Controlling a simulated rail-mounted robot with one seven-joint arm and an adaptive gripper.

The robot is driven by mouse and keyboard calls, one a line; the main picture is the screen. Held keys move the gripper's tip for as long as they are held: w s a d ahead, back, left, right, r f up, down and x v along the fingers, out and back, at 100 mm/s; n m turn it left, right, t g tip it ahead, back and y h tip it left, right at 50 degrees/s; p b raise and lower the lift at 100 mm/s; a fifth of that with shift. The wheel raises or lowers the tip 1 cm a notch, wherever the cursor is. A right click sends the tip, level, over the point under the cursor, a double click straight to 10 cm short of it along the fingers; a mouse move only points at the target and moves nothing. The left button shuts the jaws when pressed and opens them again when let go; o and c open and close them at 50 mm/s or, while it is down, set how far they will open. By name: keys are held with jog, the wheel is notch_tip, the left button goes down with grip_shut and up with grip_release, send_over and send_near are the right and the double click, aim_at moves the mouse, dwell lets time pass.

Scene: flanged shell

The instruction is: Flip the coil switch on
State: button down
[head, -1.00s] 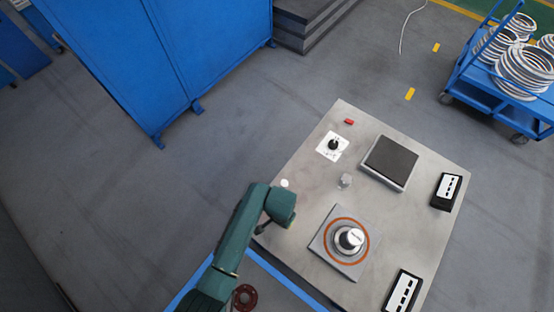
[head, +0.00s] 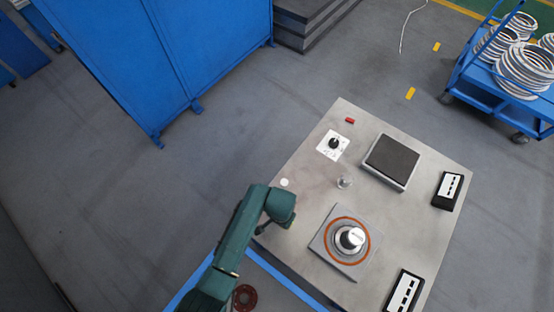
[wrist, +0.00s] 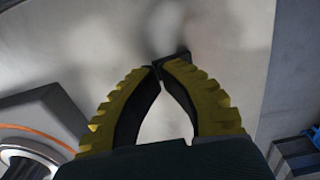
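A black knob (head: 334,144) stands on a white marked plate (head: 328,151) near the far left edge of the metal table; I take it to be the coil switch, but its setting is too small to read. My gripper (wrist: 160,66) shows in the wrist view with its yellow, dark-lined fingers bowed and their tips together. No object is clearly held between them. It points at the bare tabletop. In the head view my green arm reaches over the table's left edge, short of the knob, and hides the gripper.
A square plate (head: 326,250) with an orange ring and a metal cylinder (head: 350,238) sits near the table's middle. A dark-topped block (head: 391,160), a small clear piece (head: 344,182), a red piece (head: 350,121) and two black strips stand around. Bare tabletop lies between them.

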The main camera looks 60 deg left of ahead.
jog(key=shift+f+b, duration=0.35)
jog(key=shift+f, duration=0.25)
jog(key=shift+r, duration=0.1)
notch_tip(320, 180, up, 7)
jog(key=p, duration=0.7)
jog(key=shift+p, duration=0.4)
